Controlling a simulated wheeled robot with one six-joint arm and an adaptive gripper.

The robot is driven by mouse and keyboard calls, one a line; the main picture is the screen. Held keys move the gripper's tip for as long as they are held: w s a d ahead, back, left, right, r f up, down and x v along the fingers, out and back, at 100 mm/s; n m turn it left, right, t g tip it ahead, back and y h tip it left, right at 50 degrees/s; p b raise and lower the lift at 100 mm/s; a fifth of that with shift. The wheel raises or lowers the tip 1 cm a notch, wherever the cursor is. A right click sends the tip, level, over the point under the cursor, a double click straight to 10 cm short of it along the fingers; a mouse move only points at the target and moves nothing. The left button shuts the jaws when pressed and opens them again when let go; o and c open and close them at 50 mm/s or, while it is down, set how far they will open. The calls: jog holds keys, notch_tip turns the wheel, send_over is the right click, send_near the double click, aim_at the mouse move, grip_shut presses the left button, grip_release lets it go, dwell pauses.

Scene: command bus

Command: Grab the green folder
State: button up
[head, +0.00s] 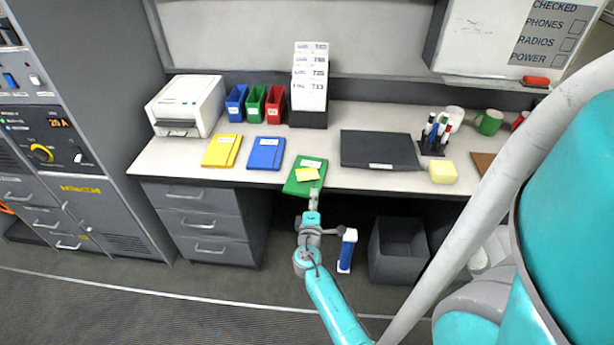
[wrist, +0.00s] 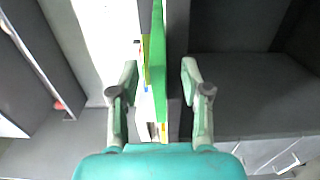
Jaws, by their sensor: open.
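The green folder (head: 299,187) lies at the front edge of the desk, its near end reaching over the edge, with a white label and a yellow sticky note on top. In the wrist view the folder (wrist: 157,50) appears edge-on as a green strip between the two fingers. My gripper (head: 314,195) is at the folder's front edge, and it also shows in the wrist view (wrist: 158,68). Its fingers are open, with a gap visible on each side of the folder.
A blue folder (head: 266,153) and a yellow folder (head: 222,151) lie to the left. A black closed laptop-like slab (head: 379,149) lies to the right. A grey drawer unit (head: 207,222) and a dark bin (head: 398,250) stand below the desk (head: 340,185).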

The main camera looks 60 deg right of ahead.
jog(key=x, duration=0.4)
jog(key=shift+d+r, duration=0.1)
jog(key=shift+d, duration=0.1)
grip_shut()
